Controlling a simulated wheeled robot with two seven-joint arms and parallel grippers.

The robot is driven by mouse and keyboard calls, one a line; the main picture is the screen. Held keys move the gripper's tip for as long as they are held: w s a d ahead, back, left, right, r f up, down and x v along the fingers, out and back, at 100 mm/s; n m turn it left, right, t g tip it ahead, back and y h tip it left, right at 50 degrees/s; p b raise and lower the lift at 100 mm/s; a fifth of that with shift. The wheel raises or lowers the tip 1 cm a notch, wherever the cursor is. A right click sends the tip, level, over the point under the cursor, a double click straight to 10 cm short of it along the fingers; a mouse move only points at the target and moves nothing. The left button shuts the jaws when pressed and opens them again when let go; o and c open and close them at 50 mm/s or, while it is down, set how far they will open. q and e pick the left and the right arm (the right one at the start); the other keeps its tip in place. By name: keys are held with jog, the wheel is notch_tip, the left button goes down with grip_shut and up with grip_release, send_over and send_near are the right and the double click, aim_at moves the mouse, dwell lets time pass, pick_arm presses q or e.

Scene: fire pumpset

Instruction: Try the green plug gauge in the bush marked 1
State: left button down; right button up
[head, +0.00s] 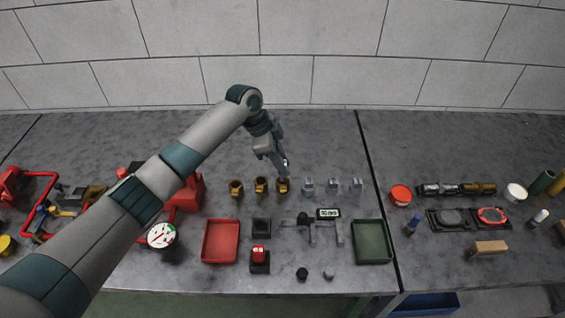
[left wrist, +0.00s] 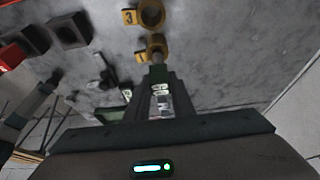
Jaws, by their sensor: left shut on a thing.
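Three brass bushes stand in a row in the head view: left (head: 236,188), middle (head: 261,186) and right (head: 283,187). My left gripper (head: 282,163) is over the right one, pointing down. In the left wrist view my left gripper (left wrist: 160,78) is shut on a small green piece (left wrist: 158,60), which I take as the green plug gauge. Its lower end meets the near brass bush (left wrist: 152,46); I cannot tell whether it is inside or just above. The bush beyond (left wrist: 151,14) has a yellow tag reading 3. My right gripper is out of view.
Grey metal pieces (head: 333,186) stand right of the bushes. In front are a red tray (head: 206,242), a dark green tray (head: 358,258), a black block and a red-topped button box (head: 259,262). A red pump assembly with a gauge dial (head: 161,235) is at the left.

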pick_arm(q)
jog(key=shift+f+b, duration=0.3)
jog(key=shift+f, duration=0.3)
dwell(0.4)
jog(key=shift+r+p, duration=1.65)
jog(key=shift+r, duration=0.25)
dwell(0.9)
jog(key=shift+f, duration=0.1)
dwell(0.4)
jog(key=shift+f+b, duration=0.7)
jog(key=shift+f, duration=0.5)
jog(key=shift+p, duration=0.3)
dwell(0.6)
jog(key=shift+f+b, duration=0.4)
jog(key=shift+f, duration=0.25)
dwell(1.0)
